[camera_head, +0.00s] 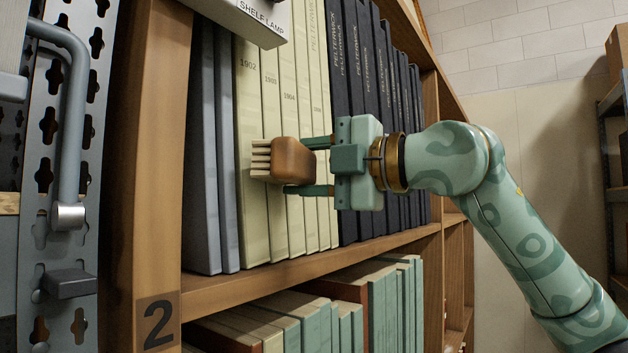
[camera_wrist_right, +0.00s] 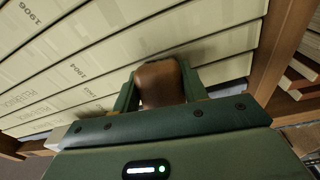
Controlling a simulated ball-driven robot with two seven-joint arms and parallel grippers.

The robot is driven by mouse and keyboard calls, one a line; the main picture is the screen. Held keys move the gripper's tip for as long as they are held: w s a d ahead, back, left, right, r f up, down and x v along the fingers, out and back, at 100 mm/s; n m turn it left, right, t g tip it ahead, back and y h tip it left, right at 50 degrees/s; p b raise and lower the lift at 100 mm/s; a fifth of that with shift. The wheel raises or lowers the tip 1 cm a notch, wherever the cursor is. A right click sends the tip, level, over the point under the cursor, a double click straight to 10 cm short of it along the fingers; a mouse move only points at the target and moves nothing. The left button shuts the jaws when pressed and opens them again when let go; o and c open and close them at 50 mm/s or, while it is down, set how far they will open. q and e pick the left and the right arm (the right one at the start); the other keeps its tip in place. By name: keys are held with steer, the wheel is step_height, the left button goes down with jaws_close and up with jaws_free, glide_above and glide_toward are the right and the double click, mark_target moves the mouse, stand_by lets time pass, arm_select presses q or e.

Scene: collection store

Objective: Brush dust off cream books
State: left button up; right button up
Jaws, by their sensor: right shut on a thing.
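A row of cream books (camera_head: 248,140) stands upright on the wooden shelf, with years such as 1902 and 1904 on the spines. My right gripper (camera_head: 308,164) is shut on a brown wooden brush (camera_head: 293,159) with pale bristles. The bristles point left toward the cream spines, around mid-height; I cannot tell whether they touch. In the right wrist view the brush (camera_wrist_right: 160,84) sits between the fingers in front of the cream spines (camera_wrist_right: 100,50). Dust is too faint to make out. My left gripper is not in view.
Grey books (camera_head: 203,150) stand left of the cream ones and dark blue books (camera_head: 352,100) right of them. A shelf lamp box (camera_head: 255,18) overhangs the top. A perforated metal upright with a handle (camera_head: 70,130) is at the left. Green and cream books (camera_head: 375,300) fill the shelf below.

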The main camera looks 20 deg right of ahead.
steer(key=shift+s+a, duration=0.1)
steer(key=shift+a, duration=0.05)
steer(key=shift+s+d, duration=0.2)
steer(key=shift+d, duration=0.15)
steer(key=b+v, duration=0.2)
steer(key=v, duration=0.2)
steer(key=shift+s+a+f, duration=0.1)
steer(key=shift+s, duration=0.15)
steer(key=shift+s+d, duration=0.3)
steer(key=shift+s, duration=0.1)
